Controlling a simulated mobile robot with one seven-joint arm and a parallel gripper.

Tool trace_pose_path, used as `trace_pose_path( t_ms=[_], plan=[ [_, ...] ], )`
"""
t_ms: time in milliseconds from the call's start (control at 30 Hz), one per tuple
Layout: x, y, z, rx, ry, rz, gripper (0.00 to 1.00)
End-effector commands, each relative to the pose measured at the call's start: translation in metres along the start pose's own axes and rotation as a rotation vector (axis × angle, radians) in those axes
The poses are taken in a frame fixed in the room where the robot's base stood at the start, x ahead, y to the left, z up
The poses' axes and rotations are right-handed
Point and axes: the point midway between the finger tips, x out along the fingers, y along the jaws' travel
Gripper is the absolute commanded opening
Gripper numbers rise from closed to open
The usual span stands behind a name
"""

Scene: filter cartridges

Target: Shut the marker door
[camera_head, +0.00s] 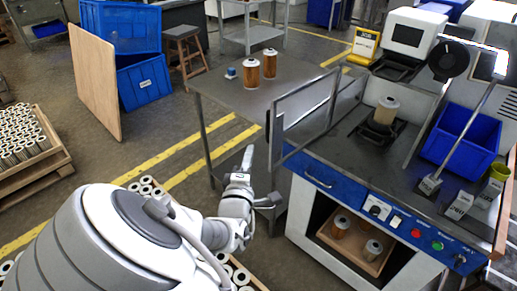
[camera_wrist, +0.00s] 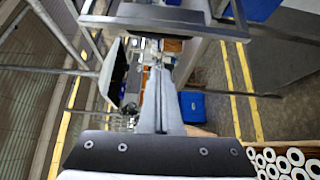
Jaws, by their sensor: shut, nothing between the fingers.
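The marker door is a clear panel in a grey metal frame (camera_head: 306,87). It stands open, swung out at the left side of the marker bench (camera_head: 400,160). In the wrist view a grey frame bar that looks like the door's (camera_wrist: 165,18) crosses the top. My gripper (camera_head: 248,152) is shut and empty, left of and below the door frame, apart from it as far as the head view shows. Its closed fingers also show in the wrist view (camera_wrist: 158,75). A cartridge (camera_head: 386,110) stands upright in the dark fixture on the bench top.
A grey table (camera_head: 225,88) with two brown cartridges and a small blue item stands behind the door. A blue bin (camera_head: 462,138) and a lamp post are at the bench's right. Trays of cartridges lie on the floor near my arm.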

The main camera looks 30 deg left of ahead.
Motion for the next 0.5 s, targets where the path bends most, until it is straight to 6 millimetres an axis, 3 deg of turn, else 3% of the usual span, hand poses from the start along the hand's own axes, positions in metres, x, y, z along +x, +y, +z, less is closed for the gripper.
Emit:
trace_pose_path(
  t_ms=[433,500],
  plan=[
    [0.089,-0.001,0.002,0.002,-0.002,0.000,0.00],
    [0.079,-0.001,0.010,0.002,-0.002,-0.005,0.00]
  ],
)
